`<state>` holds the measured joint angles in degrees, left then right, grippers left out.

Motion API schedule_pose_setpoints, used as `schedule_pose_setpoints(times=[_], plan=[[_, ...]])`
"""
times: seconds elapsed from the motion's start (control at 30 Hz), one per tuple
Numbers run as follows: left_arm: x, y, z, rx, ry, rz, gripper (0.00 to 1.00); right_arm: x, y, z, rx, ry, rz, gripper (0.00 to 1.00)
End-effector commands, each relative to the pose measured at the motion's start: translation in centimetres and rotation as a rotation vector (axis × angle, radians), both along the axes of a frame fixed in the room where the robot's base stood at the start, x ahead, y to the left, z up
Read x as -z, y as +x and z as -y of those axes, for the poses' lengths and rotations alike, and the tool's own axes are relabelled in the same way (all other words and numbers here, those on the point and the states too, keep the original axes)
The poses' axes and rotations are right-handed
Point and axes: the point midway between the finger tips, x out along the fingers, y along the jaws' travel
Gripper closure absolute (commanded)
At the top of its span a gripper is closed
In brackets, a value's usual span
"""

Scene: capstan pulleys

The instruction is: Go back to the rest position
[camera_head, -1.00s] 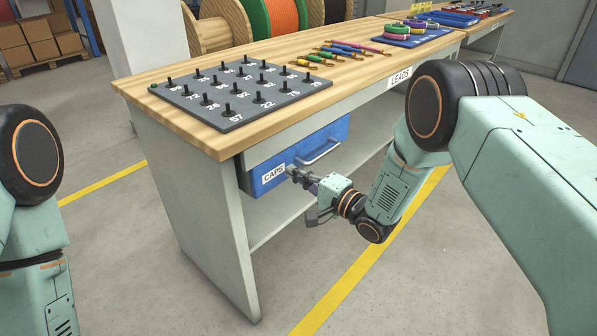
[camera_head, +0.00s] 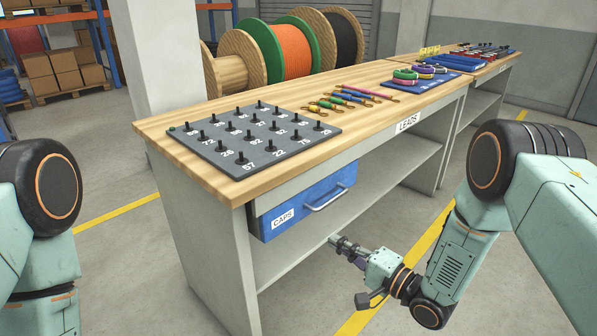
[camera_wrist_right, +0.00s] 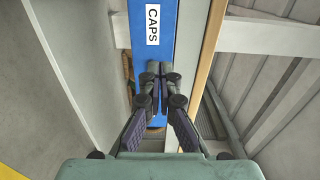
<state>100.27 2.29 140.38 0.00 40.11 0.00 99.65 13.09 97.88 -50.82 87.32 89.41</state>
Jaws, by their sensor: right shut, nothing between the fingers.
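My right gripper (camera_head: 340,242) is shut and empty in the head view, in front of the bench and below and right of the blue CAPS drawer (camera_head: 268,215). A gap shows between its fingertips and the drawer. In the right wrist view the fingers (camera_wrist_right: 160,72) are closed together, with the blue drawer front (camera_wrist_right: 152,50) beyond them. Only the upper parts of my left arm show at the left edge of the head view; the left gripper is out of view.
The wooden bench (camera_head: 235,182) carries a grey board of black pegs (camera_head: 262,160), coloured leads (camera_head: 345,97) and a blue mat with coil rings (camera_head: 425,88). Cable spools (camera_head: 292,50) stand behind it. Open floor with a yellow line lies in front of the bench.

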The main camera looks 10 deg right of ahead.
Motion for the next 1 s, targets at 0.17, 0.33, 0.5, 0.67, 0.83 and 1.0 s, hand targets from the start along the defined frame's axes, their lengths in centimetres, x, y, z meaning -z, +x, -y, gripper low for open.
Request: schedule_pose_setpoints(times=[0.17,0.33,0.5,0.67,0.83,1.0], plan=[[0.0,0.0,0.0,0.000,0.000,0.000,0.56,1.4,0.1,0.5,0.020,-0.184,0.060,1.00],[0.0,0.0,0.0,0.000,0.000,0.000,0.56,6.6,-2.2,2.2,0.069,-0.543,0.007,1.00],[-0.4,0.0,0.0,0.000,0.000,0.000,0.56,12.0,-8.3,3.6,-0.005,-0.902,-0.141,1.00],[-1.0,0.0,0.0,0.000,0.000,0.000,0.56,15.6,-17.7,4.7,-0.210,-1.194,-0.334,1.00],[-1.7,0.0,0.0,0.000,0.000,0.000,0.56,16.0,-28.5,5.8,-0.479,-1.369,-0.534,1.00],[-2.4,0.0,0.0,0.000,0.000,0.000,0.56,14.2,-36.2,6.5,-0.641,-1.415,-0.700,1.00]])
